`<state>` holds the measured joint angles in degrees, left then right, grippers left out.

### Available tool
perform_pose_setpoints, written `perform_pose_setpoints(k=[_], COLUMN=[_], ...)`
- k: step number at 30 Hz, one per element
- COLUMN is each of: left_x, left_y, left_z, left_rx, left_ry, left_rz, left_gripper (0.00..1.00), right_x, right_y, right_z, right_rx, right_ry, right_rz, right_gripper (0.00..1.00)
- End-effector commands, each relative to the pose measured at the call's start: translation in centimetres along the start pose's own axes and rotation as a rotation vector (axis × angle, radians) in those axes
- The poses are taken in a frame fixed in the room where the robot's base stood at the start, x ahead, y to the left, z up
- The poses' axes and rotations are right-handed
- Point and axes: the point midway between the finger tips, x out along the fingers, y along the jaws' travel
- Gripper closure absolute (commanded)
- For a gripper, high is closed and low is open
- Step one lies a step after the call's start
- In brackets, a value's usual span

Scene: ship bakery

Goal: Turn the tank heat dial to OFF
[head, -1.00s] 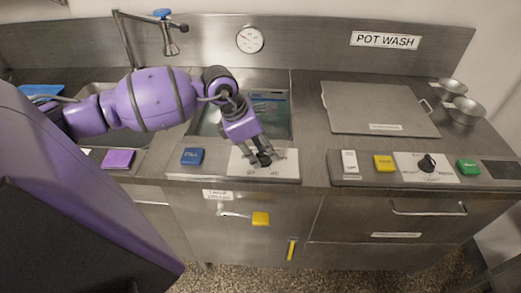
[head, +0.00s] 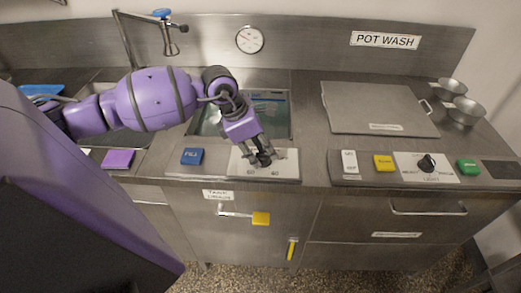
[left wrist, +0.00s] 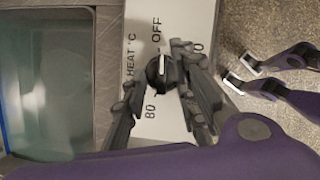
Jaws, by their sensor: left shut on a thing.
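The tank heat dial (left wrist: 161,71) is a black knob with a white pointer line on a pale panel (left wrist: 185,20). In the left wrist view the pointer runs up the picture toward the printed OFF. An 80 is printed below the knob and HEAT °C to its left. My left gripper (left wrist: 165,78) has its dark fingers on both sides of the knob and is shut on it. In the head view my left gripper (head: 262,160) covers most of the dial on the front panel (head: 285,165). My right gripper is in neither view.
A blue button (head: 192,156) is left of the dial panel. The water tank (head: 270,105) lies behind it. To the right are a white switch (head: 349,163), a yellow button (head: 384,163), another black dial (head: 427,163) and a green button (head: 468,167). A yellow-handled lever (head: 260,218) is below.

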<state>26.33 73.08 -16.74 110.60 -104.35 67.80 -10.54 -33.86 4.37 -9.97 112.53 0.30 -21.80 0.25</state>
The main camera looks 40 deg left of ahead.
Motion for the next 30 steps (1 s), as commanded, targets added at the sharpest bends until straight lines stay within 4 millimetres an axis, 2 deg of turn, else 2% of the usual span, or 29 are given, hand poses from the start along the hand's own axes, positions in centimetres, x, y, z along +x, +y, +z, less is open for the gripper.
perform_pose_setpoints(k=[1, 3, 4, 7, 22, 26, 30], left_x=[-0.5, -0.5, -0.5, -0.5, -0.5, -2.1, -5.0], left_y=[0.6, 0.6, 0.6, 0.6, 0.2, 0.2, 0.3], left_z=[0.6, 0.6, 0.6, 0.6, 0.2, 0.1, 0.1], left_rx=[0.003, 0.003, 0.003, 0.002, 0.001, 0.002, 0.003], left_ry=[-0.016, -0.016, -0.016, -0.015, -0.005, -0.004, -0.003], left_rz=[0.017, 0.017, 0.017, 0.016, 0.006, 0.008, 0.010], left_gripper=[1.00, 1.00, 0.72, 0.59, 0.59, 0.59, 0.59], right_x=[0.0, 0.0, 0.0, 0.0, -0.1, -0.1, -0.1], right_y=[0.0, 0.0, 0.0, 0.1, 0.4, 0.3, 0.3], right_z=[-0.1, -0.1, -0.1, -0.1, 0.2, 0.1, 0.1], right_rx=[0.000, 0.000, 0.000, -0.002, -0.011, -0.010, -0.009], right_ry=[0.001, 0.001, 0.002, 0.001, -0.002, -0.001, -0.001], right_rz=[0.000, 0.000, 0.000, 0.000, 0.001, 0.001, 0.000], right_gripper=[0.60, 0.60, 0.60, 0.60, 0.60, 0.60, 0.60])
